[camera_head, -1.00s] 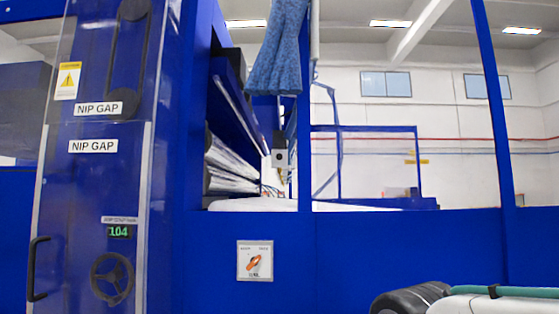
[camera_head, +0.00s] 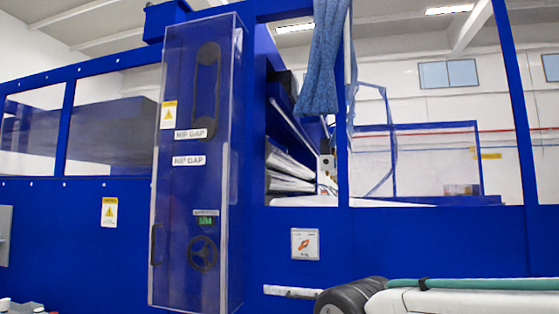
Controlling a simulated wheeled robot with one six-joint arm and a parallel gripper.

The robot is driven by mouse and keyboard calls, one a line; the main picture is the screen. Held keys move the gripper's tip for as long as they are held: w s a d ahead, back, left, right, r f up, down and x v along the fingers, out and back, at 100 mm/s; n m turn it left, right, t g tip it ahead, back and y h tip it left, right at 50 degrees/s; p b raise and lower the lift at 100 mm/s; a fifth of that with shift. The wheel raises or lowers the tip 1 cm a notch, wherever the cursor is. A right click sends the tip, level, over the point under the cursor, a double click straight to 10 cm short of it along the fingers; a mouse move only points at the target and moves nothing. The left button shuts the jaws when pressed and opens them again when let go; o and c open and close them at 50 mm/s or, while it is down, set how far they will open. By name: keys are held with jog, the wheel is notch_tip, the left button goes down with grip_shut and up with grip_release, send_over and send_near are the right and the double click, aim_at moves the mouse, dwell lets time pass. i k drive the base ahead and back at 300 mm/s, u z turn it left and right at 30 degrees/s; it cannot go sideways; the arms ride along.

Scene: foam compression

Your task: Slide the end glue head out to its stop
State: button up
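A small pale block with a brassy tip below it, which looks like a glue head (camera_head: 326,164), shows through the machine's opening, just right of the stacked pale sheets. It is small and partly hidden by the frame post, so its slide and stop cannot be made out. My arm (camera_head: 450,298) lies across the bottom right, white with a green hose and a dark rounded joint. My gripper is not in view.
A clear-doored blue cabinet (camera_head: 197,165) marked NIP GAP, with handle and handwheel, stands left of the opening. A blue cloth (camera_head: 322,62) hangs at the opening's top. A white bar (camera_head: 292,291) shows low down.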

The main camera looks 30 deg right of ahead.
aim_at(327, 163)
jog(key=u, duration=1)
jog(key=i, duration=1.35)
jog(key=z, duration=0.55)
jog(key=i, duration=0.65)
jog(key=z, duration=0.65)
